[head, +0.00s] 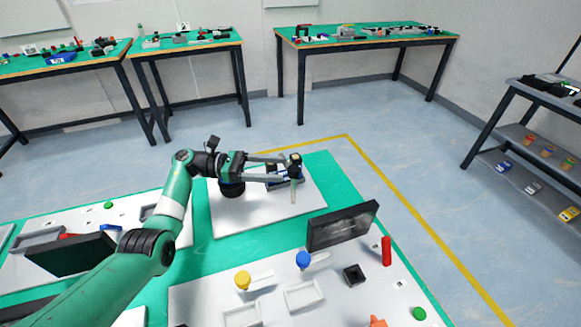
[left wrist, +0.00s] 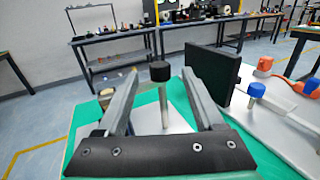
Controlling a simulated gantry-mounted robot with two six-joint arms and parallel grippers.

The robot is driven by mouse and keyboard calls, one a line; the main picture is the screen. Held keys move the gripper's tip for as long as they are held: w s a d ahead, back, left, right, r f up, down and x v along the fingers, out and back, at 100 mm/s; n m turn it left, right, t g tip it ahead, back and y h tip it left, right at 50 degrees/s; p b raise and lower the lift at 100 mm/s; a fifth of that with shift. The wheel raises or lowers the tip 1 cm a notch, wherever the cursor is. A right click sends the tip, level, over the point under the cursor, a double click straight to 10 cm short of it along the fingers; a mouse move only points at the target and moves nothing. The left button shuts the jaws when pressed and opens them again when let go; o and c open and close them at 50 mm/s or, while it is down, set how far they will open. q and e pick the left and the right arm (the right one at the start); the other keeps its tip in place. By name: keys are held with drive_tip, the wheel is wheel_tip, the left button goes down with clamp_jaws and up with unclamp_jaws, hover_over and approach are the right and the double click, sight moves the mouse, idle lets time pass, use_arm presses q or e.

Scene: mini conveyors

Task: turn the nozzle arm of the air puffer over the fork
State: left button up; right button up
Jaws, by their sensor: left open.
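My left gripper (head: 284,165) is over the far white board (head: 240,220) in the head view. Its fingers are open and reach right, toward a post with a dark knob (head: 296,158). In the left wrist view, this dark knob (left wrist: 160,70) on a pale upright post (left wrist: 164,108) shows between the spread fingers of my gripper (left wrist: 161,82). I see no finger clearly touching it. A dark blue block (head: 285,181) lies below the fingers, partly hidden. I cannot make out the nozzle arm or the fork clearly. My right gripper is not in view.
A dark upright panel (head: 343,226) stands just right of the far board; it also shows in the wrist view (left wrist: 222,73). Nearer are a yellow knob (head: 243,280), a blue knob (head: 303,260), a red cylinder (head: 387,251) and a black box (head: 354,275). Floor beyond is clear.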

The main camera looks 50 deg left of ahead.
use_arm(q)
drive_tip(key=v, duration=0.6)
idle(0.3)
